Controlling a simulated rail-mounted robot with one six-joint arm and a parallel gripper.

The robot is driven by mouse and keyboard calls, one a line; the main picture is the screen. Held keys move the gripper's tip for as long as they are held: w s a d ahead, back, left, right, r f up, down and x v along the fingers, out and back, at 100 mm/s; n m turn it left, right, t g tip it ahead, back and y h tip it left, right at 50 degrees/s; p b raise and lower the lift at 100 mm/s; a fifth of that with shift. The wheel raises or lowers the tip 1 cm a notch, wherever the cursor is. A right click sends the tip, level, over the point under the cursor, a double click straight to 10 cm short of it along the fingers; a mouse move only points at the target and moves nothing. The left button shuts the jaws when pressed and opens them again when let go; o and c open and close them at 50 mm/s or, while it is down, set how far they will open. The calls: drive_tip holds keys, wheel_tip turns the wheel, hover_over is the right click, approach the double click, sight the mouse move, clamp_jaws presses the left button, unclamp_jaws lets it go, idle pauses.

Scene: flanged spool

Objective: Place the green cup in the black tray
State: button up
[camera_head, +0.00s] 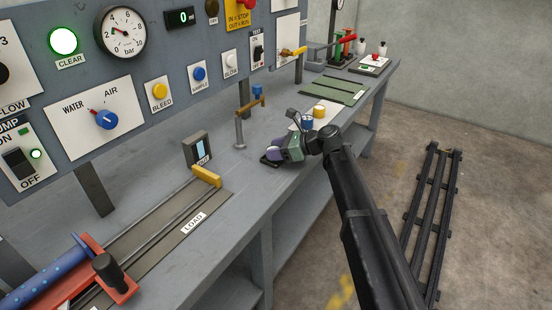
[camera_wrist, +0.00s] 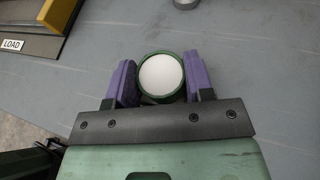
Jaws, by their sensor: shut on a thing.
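The green cup (camera_wrist: 161,76) is round with a white inside, seen from above in the wrist view. It sits between the two purple fingers of my gripper (camera_wrist: 160,82), which are shut on it. In the head view my gripper (camera_head: 274,156) is low over the grey bench, and I cannot make out the cup there. I cannot clearly identify the black tray in either view. A dark shape shows by the gripper in the head view, but I cannot tell if it is tray or gripper.
A blue cup (camera_head: 307,123) and a yellow cup (camera_head: 319,111) stand behind the gripper. A tap-like post (camera_head: 240,132) and a small display box (camera_head: 197,149) stand to the left. The LOAD slide (camera_head: 180,232) lies at front left. Bench between is clear.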

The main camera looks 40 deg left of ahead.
drive_tip(key=shift+f, duration=0.1)
drive_tip(key=o, duration=1)
drive_tip(key=shift+c, duration=0.2)
drive_tip(key=shift+r, duration=0.35)
drive_tip(key=p+v, duration=0.5)
drive_tip(key=v, duration=0.6)
drive_tip(key=s+d+f+n+t+h, duration=0.1)
drive_tip(key=d+f+n+t+h, duration=0.15)
drive_tip(key=d, duration=0.95)
drive_tip(key=s+d+f+n+t+h, duration=0.1)
drive_tip(key=d+f+n+h, duration=0.2)
drive_tip(key=d, duration=1)
drive_tip(key=s+d+f+n+h, duration=0.1)
drive_tip(key=s+d, duration=0.3)
drive_tip(key=d, duration=0.5)
drive_tip(key=s+d+f+n+t+h, duration=0.1)
drive_tip(key=s+d+f+n+h, duration=0.1)
drive_tip(key=d, duration=0.8)
drive_tip(key=s+d+f+n+h, duration=0.2)
drive_tip(key=s+d+n+h, duration=0.2)
drive_tip(key=d, duration=0.6)
drive_tip(key=shift+s+n, duration=0.55)
drive_tip(key=shift+s, duration=0.65)
